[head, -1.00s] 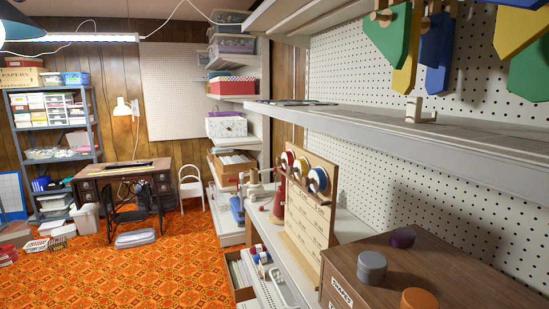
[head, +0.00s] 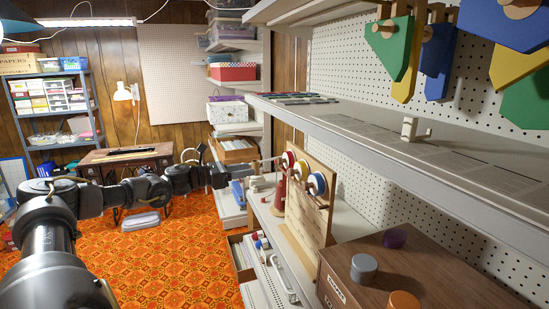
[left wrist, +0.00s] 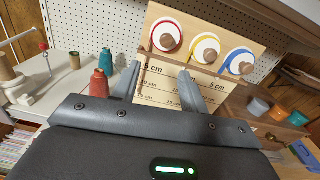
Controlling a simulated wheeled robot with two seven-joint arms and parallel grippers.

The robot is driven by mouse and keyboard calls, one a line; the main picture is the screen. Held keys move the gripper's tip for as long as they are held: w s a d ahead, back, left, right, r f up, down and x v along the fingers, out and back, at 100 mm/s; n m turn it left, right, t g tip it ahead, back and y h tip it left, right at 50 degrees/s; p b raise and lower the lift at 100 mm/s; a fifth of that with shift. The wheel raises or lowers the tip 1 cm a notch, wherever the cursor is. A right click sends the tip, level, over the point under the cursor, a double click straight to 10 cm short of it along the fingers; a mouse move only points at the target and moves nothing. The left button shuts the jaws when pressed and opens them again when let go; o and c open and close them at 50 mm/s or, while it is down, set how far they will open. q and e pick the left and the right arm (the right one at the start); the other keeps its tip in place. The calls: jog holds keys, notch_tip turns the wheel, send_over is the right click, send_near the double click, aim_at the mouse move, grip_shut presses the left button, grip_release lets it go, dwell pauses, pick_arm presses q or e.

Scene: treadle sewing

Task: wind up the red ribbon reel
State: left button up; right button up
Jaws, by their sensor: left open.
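The red ribbon reel (head: 287,160), white-faced with a red rim and a wooden hub, is mounted on an upright wooden board (head: 308,220) on the shelf. A yellow reel (head: 300,170) and a blue reel (head: 317,184) sit beside it. In the left wrist view the red reel (left wrist: 166,36) is leftmost of the three, above a scale marked in cm. My left gripper (left wrist: 160,84) is open, its two fingers apart, pointing at the board below the red reel, with nothing seen between them. In the head view my left gripper (head: 222,175) is left of the board. My right gripper is not in view.
Red (left wrist: 99,84) and teal (left wrist: 106,60) thread spools stand left of the board. A wooden box (head: 400,275) with coloured round pieces on top stands at the near right. A long upper shelf (head: 400,140) overhangs the reels. The orange carpet is open at left.

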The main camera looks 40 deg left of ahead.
aim_at(278, 161)
pick_arm(q)
jog(key=shift+m, duration=0.5)
jog(key=p+x, duration=0.2)
jog(key=x, duration=0.1)
jog(key=r+p+x, duration=0.1)
jog(key=p+x, duration=0.1)
jog(key=x, duration=0.1)
jog(key=r+p+x, duration=0.1)
jog(key=p+x, duration=0.2)
jog(key=shift+w+d, duration=0.15)
jog(key=shift+d, duration=0.4)
jog(key=shift+w+d+f, duration=0.1)
jog(key=shift+w+d, duration=0.05)
jog(key=shift+w, duration=0.15)
jog(key=c, duration=0.9)
